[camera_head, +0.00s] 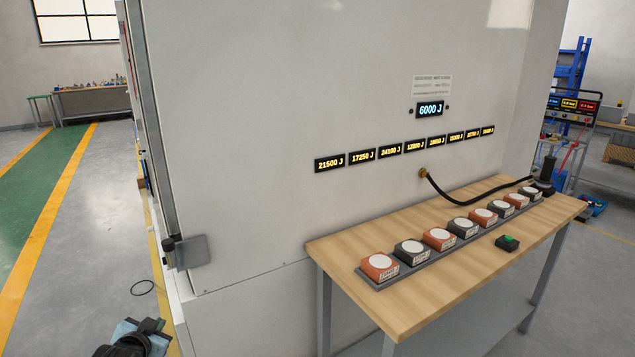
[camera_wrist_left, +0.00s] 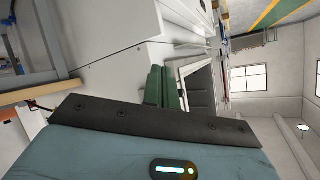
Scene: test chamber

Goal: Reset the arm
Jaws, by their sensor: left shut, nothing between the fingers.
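My left gripper (camera_head: 150,326) shows at the bottom left of the head view, low over the grey floor beside the large white chamber (camera_head: 240,110). Only its end and a dark part of my arm are in the picture. In the left wrist view its two green fingers (camera_wrist_left: 163,88) lie close side by side, shut with nothing between them. The gripper is apart from the wooden bench (camera_head: 440,275) and holds nothing. My right gripper is in neither view.
A row of red and dark blocks with white round tops (camera_head: 380,262) stands on the bench, with a green button (camera_head: 509,240) in front. A black hose (camera_head: 455,200) runs from the chamber wall. A metal bracket (camera_head: 188,252) juts from the chamber's corner. The floor at left is open.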

